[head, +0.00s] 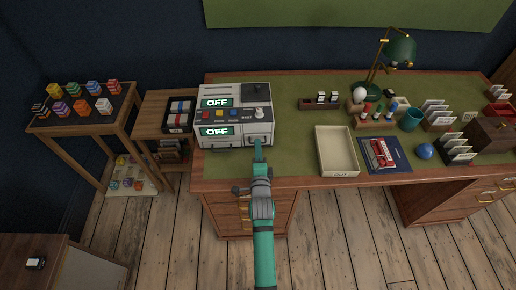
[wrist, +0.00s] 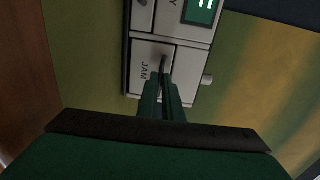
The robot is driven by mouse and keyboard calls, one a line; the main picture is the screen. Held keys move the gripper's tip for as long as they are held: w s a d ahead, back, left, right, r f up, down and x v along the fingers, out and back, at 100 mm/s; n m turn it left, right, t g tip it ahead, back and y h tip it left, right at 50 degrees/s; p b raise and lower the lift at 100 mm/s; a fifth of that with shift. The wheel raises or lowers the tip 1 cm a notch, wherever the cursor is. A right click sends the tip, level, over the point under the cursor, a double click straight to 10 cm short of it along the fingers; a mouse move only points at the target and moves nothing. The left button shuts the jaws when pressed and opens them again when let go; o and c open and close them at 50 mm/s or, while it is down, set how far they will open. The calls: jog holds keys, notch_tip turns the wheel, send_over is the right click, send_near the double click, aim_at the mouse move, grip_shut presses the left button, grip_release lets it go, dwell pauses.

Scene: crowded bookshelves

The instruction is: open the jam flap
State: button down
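The white-and-grey machine (head: 262,97) stands on the left of the green desk top, with two OFF screens on it. Its flap marked JAM (wrist: 147,66) shows in the wrist view and looks closed. A small grey handle (wrist: 163,64) is on the flap. My gripper (head: 257,146) is at the machine's lower front in the head view. In the wrist view my gripper's green fingers (wrist: 165,88) are close together at the handle and hide its lower end. I cannot tell whether they grip it.
A cream tray (head: 337,170) lies right of the machine, beside a blue folder (head: 398,164) with red items. A low side table (head: 152,110) and a rack with coloured blocks (head: 121,114) stand left.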

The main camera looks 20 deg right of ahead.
jog(key=shift+s+f, duration=0.2)
jog(key=shift+f, duration=0.35)
dwell(2.1)
jog(key=c, duration=1.9)
grip_release()
jog(key=shift+c, duration=0.2)
jog(key=shift+r, duration=0.2)
jog(key=v, duration=1)
jog(key=shift+s+a+r, duration=0.1)
jog(key=shift+s+r, duration=0.05)
jog(key=shift+s, duration=0.2)
